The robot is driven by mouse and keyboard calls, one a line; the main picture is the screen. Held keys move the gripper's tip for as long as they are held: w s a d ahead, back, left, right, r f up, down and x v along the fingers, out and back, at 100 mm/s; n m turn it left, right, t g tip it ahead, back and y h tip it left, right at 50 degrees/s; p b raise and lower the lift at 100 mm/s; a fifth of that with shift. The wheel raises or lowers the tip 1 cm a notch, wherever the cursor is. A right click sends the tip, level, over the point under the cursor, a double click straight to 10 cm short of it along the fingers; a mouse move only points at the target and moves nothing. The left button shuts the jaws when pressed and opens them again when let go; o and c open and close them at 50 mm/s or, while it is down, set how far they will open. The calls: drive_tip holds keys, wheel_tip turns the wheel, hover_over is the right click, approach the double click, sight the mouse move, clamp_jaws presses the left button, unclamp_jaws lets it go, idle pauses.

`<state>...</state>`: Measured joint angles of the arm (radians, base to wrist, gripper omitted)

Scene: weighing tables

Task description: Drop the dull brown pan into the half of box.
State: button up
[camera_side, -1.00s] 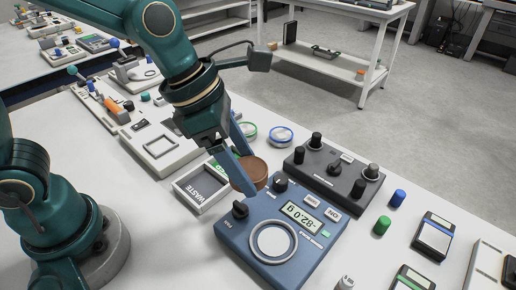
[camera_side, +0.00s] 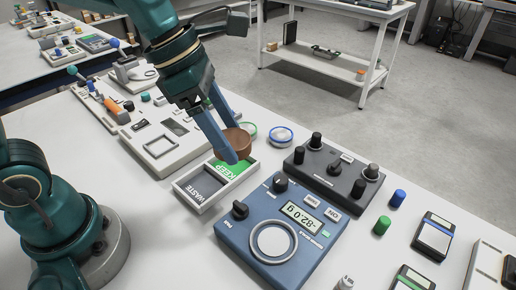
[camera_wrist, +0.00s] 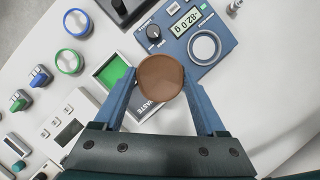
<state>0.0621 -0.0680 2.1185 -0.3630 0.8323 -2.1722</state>
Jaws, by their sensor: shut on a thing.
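The dull brown pan (camera_side: 240,144) is a round brown dish held between the fingers of my gripper (camera_side: 234,142), which is shut on it. It also shows in the wrist view (camera_wrist: 160,78) with a finger on either side. The box (camera_side: 232,189) is a low white-walled tray with two halves. One half is green and marked KEEP (camera_side: 226,169); the other is grey and marked WASTE (camera_side: 203,190). In the side view the pan is in the air over the far end of the KEEP half. In the wrist view it hides part of the box.
The blue scale (camera_side: 300,240) reads -82.0 and its round plate is empty. A dark grey knob box (camera_side: 335,172) stands behind it. A green-rimmed dish (camera_side: 249,130) and a blue-rimmed dish (camera_side: 281,136) lie beyond the box. A white instrument (camera_side: 160,150) stands to the left.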

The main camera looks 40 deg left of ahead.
drive_tip(key=m, duration=0.1)
drive_tip(key=s+m+g, duration=0.1)
drive_tip(key=m, duration=0.1)
drive_tip(key=shift+s+f+m+h, duration=0.1)
drive_tip(key=shift+f+m+h, duration=0.05)
drive_tip(key=shift+m+h, duration=0.2)
drive_tip(key=m, duration=0.1)
drive_tip(key=a+m+g, duration=0.1)
drive_tip(key=shift+s+a+f+m+h, duration=0.1)
drive_tip(key=shift+s+f+m+h, duration=0.05)
drive_tip(key=shift+s+m+h, duration=0.15)
drive_tip(key=shift+a+f+m+g, duration=0.2)
drive_tip(key=shift+a+f+m, duration=0.2)
drive_tip(key=shift+a+f, duration=0.6)
drive_tip(key=shift+a+f+m+g, duration=0.3)
drive_tip(key=shift+a+f, duration=0.4)
drive_tip(key=shift+f, duration=0.6)
drive_tip(key=shift+a+f+m+g, duration=0.1)
drive_tip(key=shift+a+f+m, duration=0.35)
drive_tip(key=shift+a+f, duration=0.55)
drive_tip(key=shift+d+f, duration=0.1)
drive_tip(key=shift+d, duration=0.05)
drive_tip(key=o, duration=1.3)
drive_tip(key=shift+o, duration=0.2)
